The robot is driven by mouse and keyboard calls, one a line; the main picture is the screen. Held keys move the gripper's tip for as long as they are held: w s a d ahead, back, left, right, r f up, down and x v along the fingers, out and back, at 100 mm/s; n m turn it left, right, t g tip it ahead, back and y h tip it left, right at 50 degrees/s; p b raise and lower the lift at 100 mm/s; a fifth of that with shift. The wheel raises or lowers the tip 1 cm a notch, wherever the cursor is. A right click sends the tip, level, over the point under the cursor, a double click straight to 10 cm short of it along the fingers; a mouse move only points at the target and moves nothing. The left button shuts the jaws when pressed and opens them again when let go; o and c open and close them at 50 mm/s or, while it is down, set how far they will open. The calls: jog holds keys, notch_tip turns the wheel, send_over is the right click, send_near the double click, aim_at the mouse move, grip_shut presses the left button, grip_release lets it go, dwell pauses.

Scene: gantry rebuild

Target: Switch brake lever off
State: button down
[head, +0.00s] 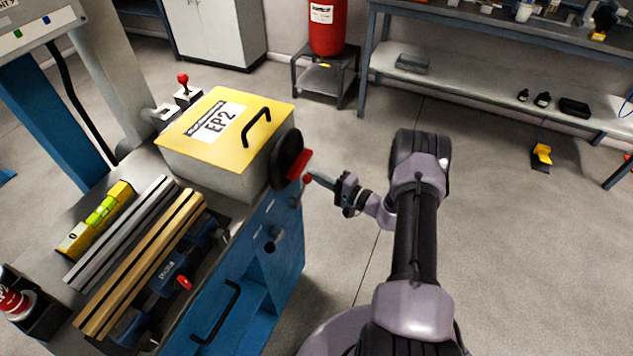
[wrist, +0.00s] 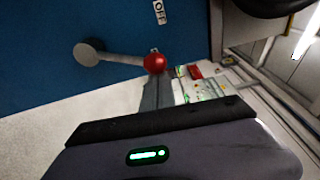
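The brake lever (wrist: 120,57) is a grey rod with a red ball knob (wrist: 155,62) on a blue panel. Its round pivot (wrist: 88,52) is at the left in the wrist view, and the rod points right. A white OFF label (wrist: 160,12) sits above the knob in that view. In the head view the knob (head: 307,179) shows at the right edge of the blue cabinet. My gripper (head: 312,176) has its fingertips right at the knob. The fingers look shut together in the wrist view (wrist: 158,88). I cannot tell whether they touch the knob.
A black handwheel (head: 287,158) and a red part (head: 299,164) are just above the knob. A yellow-topped EP2 box (head: 250,105) stands on the blue cabinet (head: 287,245). A workbench (head: 480,20) is behind; open floor lies to the right.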

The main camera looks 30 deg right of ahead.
jog(key=shift+n, duration=0.9)
jog(key=a, duration=0.1)
jog(key=s+a+r, duration=0.1)
jog(key=s+a, duration=0.1)
jog(key=shift+s+r, duration=0.2)
jog(key=shift+r, duration=0.1)
jog(key=shift+a+f+y, duration=0.1)
jog(key=shift+a+y, duration=0.05)
jog(key=shift+y, duration=0.15)
jog(key=s+d+p, duration=0.1)
jog(key=s+d, duration=0.5)
jog(key=d, duration=0.1)
jog(key=shift+d+r, duration=0.3)
jog(key=shift+r, duration=0.1)
